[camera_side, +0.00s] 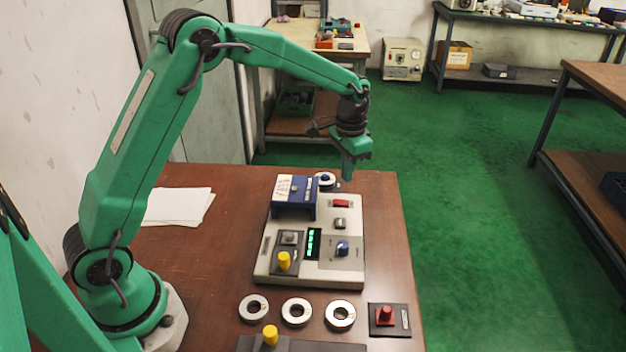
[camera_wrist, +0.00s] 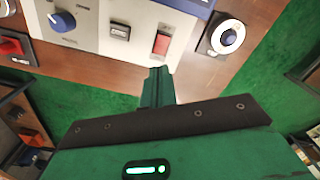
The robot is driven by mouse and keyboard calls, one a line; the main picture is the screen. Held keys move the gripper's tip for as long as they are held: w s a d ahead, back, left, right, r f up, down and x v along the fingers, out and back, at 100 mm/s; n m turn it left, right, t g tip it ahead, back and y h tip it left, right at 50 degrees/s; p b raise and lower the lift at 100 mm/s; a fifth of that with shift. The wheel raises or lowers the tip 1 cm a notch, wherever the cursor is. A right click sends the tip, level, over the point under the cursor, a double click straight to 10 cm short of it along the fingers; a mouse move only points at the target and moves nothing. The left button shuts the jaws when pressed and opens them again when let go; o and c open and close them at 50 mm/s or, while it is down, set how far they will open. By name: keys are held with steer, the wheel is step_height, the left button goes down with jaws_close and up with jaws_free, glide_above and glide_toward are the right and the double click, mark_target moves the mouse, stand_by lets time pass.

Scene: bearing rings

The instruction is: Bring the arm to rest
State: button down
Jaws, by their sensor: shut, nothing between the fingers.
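My green arm reaches over the brown table (camera_side: 230,190) from the left. My gripper (camera_side: 347,177) points down above the far right part of the table, behind the grey control panel (camera_side: 318,270). Its fingers are shut together with nothing between them. In the wrist view the shut gripper (camera_wrist: 158,75) shows beside the panel's edge (camera_wrist: 90,40), near its red switch (camera_wrist: 162,43). A ring on a dark base (camera_wrist: 228,37) lies to the right of the fingers in that view; it also shows at the panel's far side (camera_side: 325,180).
Several metal rings (camera_side: 297,312) lie in a row at the front. A red knob on a dark plate (camera_side: 387,317) is to their right, and a yellow peg (camera_side: 270,335) stands at the front edge. White paper (camera_side: 178,205) lies at left. The air around my gripper looks clear.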

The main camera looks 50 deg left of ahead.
steer(key=s+r+n+t, duration=0.1)
steer(key=s+r+t, duration=0.2)
steer(key=s+r, duration=0.95)
steer(key=s+r+n+t, duration=0.1)
steer(key=s+n+t, duration=0.1)
steer(key=s, duration=1.5)
steer(key=shift+s+a+r+t, duration=0.15)
steer(key=shift+a+r+t, duration=0.2)
steer(key=shift+a, duration=0.1)
